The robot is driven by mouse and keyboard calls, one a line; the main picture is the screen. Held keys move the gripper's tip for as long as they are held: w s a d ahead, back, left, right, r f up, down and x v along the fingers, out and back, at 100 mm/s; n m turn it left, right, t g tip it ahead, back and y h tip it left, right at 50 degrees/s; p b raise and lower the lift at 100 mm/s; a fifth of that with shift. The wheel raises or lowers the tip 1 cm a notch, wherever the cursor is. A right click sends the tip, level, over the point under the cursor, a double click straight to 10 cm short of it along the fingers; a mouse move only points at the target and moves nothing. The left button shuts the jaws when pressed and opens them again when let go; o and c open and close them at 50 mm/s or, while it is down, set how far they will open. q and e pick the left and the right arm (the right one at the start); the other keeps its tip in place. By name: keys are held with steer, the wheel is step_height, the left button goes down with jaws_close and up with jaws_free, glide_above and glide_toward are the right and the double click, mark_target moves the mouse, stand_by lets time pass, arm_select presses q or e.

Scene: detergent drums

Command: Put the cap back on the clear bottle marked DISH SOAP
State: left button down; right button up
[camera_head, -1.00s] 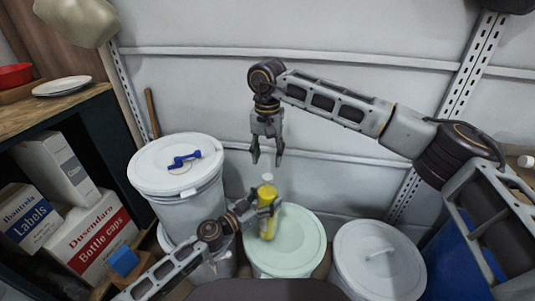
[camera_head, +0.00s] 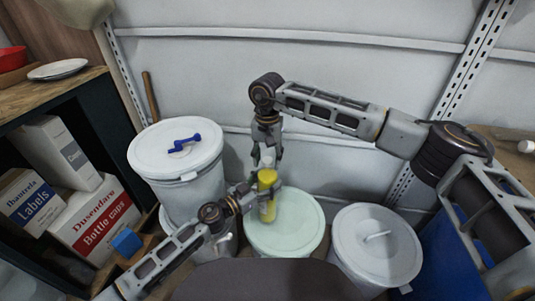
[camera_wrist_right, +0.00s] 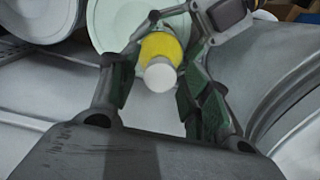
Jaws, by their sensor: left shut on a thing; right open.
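A yellow bottle (camera_head: 267,207) with a white top (camera_head: 267,161) stands upright over the pale green drum lid. Its label cannot be read, and I cannot tell whether the white top is a cap. My left gripper (camera_head: 262,193) is shut on the bottle's body from the left. My right gripper (camera_head: 266,156) points down, open, with its fingers around the white top. In the right wrist view the bottle (camera_wrist_right: 161,46) and its white top (camera_wrist_right: 160,75) lie between the open fingers, with gaps showing beside the top.
The pale green drum lid (camera_head: 300,237) is below the bottle. A white drum (camera_head: 150,150) with a blue tool (camera_head: 184,143) on its lid is at left. A grey-lidded drum (camera_head: 360,255) is at right. A small white object (camera_head: 526,146) lies on the right shelf.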

steer(key=shift+c, duration=0.2)
jaws_close()
